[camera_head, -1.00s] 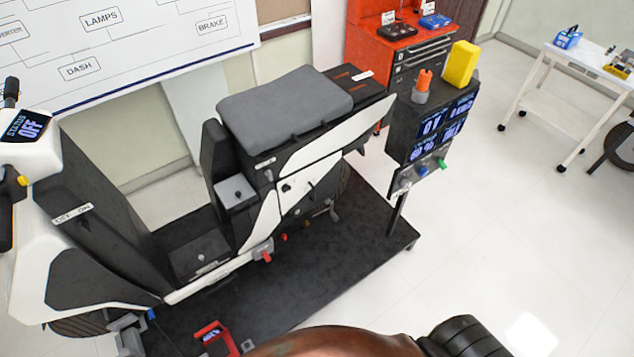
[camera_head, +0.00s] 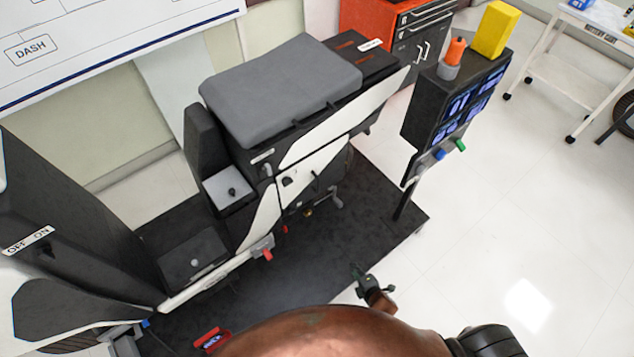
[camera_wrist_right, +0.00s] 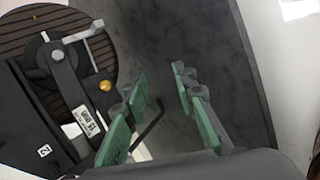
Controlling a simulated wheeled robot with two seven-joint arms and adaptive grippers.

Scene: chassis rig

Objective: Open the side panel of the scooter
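The scooter (camera_head: 285,90) stands on a dark platform, its seat and side facing me. My left gripper is not in view.
A dark display stand (camera_head: 450,105) with a yellow block (camera_head: 494,28) and an orange-topped item (camera_head: 453,56) is right of the scooter. The dark platform (camera_head: 290,280) is mostly bare before the scooter. White floor is open at right. A red tool cabinet (camera_head: 375,18) stands behind.

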